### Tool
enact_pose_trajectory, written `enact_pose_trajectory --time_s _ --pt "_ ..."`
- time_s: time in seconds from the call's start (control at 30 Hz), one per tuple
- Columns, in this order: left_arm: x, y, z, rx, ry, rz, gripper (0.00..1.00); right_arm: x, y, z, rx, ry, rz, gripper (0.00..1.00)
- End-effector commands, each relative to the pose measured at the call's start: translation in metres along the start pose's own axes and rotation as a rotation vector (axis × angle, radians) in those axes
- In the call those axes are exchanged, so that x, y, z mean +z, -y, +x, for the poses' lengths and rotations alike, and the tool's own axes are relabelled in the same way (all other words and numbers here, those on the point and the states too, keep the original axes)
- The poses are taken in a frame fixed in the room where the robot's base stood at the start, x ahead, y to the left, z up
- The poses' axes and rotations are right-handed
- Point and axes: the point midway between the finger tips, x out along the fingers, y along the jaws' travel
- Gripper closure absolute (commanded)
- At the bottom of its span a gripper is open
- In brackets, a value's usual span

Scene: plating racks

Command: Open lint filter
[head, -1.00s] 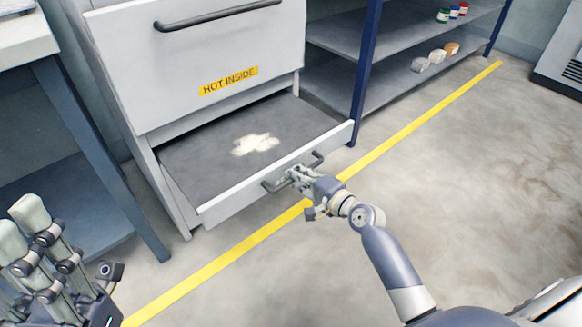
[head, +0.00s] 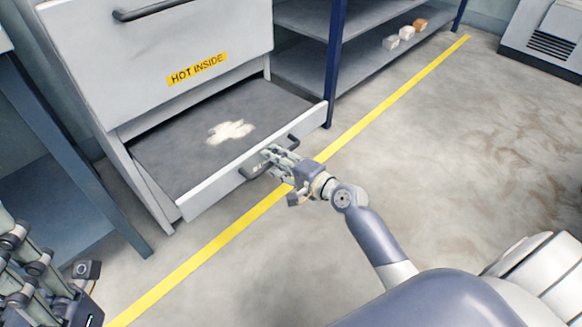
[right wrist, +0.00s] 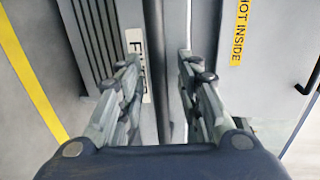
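The lint filter is a wide grey drawer with a pale front panel (head: 212,192), pulled out at the bottom of the white machine (head: 160,68). A whitish patch of lint (head: 230,132) lies on its dark surface. My right gripper (head: 272,158) is at the dark bar handle (head: 293,140) on the panel. In the right wrist view the handle (right wrist: 155,30) runs between the two fingers (right wrist: 159,62), which stand apart on either side with visible gaps. A partly hidden label (right wrist: 146,75) sits behind the handle.
A yellow floor line (head: 385,114) passes in front of the machine. A blue-grey shelf (head: 352,62) with small blocks stands to its right, and a blue-grey table (head: 70,200) to its left. A grey vented unit (head: 545,45) is at the upper right. The floor at right is clear.

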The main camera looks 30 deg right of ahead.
Motion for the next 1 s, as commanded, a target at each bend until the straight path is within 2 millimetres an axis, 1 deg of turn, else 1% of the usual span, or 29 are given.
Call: enact_pose_trajectory --time_s 0.4,0.53,0.73,1.0 --pt "0.001 0.0 -0.001 0.001 0.003 -0.001 0.6 0.0 -0.002 -0.074 0.005 0.0 -0.002 0.67" --pt "0.001 -0.001 -0.001 0.001 0.004 -0.001 0.6 0.0 -0.001 -0.092 0.003 0.0 -0.002 0.67" --pt "0.001 -0.001 -0.001 0.001 0.004 -0.001 0.6 0.0 -0.001 -0.108 0.001 0.0 0.0 0.67" --pt "0.001 -0.001 -0.001 0.001 0.004 -0.001 0.6 0.0 0.0 -0.111 0.0 0.0 0.0 0.67"
